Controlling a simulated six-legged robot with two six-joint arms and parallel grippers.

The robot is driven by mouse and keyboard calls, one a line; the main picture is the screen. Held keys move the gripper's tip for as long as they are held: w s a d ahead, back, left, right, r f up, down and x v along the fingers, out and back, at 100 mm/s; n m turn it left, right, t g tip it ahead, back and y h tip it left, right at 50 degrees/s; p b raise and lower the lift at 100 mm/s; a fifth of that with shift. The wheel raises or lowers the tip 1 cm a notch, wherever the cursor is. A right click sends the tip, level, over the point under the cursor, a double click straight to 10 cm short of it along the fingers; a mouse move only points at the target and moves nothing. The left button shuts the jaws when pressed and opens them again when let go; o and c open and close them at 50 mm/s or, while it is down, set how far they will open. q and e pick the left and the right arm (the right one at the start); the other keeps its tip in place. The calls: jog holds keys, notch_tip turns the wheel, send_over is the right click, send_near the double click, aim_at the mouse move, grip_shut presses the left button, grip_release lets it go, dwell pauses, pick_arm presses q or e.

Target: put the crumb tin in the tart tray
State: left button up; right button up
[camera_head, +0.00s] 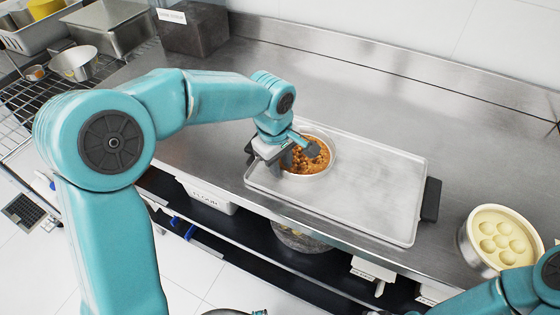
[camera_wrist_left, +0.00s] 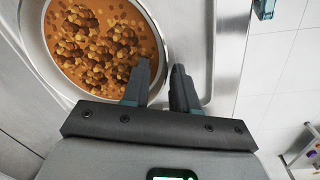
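The crumb tin (camera_head: 322,166), a round pale metal tin full of orange-brown crumbs, is at the left end of the tart tray (camera_head: 375,190), a flat grey metal tray with a raised rim. The tin looks upright and within the tray's rim. My left gripper (camera_head: 299,155) is at the tin's near left side. In the left wrist view the gripper (camera_wrist_left: 161,75) has one finger over the crumbs and one outside the tin's rim (camera_wrist_left: 155,42), with a gap between them. The fingers partly hide the tin in the head view. My right gripper is out of view.
The tray lies on a steel counter (camera_head: 470,150) and has a dark handle (camera_head: 431,199) at its right end. A round pot with a pale hollowed top (camera_head: 500,238) stands at the right. A dark box (camera_head: 195,30) stands at the back left. The tray's middle and right are bare.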

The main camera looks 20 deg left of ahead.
pick_arm(q)
notch_tip(320, 180, up, 12)
jog(key=s+p, duration=0.1)
jog(key=shift+a+r, duration=0.15)
jog(key=shift+a, duration=0.1)
jog(key=shift+s, duration=0.15)
dwell(0.5)
